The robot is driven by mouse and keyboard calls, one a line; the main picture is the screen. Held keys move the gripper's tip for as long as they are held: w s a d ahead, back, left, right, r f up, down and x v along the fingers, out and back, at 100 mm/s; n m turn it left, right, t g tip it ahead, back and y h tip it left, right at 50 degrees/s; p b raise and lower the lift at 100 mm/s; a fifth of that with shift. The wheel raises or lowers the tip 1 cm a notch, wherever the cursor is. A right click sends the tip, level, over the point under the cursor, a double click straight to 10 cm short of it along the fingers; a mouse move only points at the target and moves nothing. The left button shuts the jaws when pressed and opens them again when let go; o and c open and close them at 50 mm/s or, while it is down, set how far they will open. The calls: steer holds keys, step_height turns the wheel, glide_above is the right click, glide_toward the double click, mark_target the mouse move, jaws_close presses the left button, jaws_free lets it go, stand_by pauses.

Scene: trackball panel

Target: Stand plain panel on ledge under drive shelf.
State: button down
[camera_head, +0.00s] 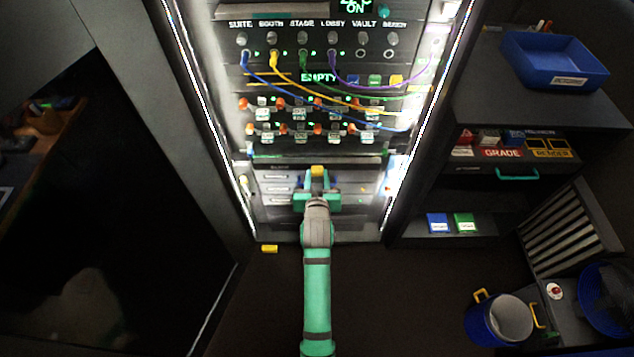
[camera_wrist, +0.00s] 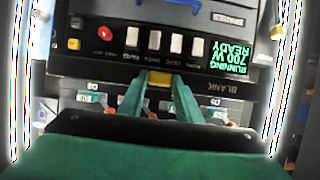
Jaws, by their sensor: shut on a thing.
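My gripper (camera_head: 318,190) is in front of the rack, low in the bay. In the wrist view its two green fingers (camera_wrist: 160,88) are shut on a yellow grip (camera_wrist: 160,77). The grip is on a dark strip marked BLANK (camera_wrist: 218,87), which looks like the plain panel. In the head view the yellow grip (camera_head: 318,170) shows above the fingers, against a dark horizontal strip (camera_head: 352,163). Whether the panel touches the rack is unclear. The drive shelf (camera_head: 275,188), with pale labels, is partly hidden behind my gripper. The ledge below it cannot be clearly made out.
Bright strips edge the rack on both sides. Cables (camera_head: 365,88) hang across the panel above. A small yellow block (camera_head: 269,249) lies at the rack's lower left. A side cabinet with a blue tray (camera_head: 556,62) and a blue bucket (camera_head: 500,320) stand right. Floor in front is mostly clear.

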mark_target(317, 158)
steer(key=shift+w+r, duration=0.1)
steer(key=shift+w, duration=0.85)
steer(key=shift+w, duration=3.55)
stand_by(0.9)
steer(key=c, duration=1.2)
jaws_free()
steer(key=v, duration=1.1)
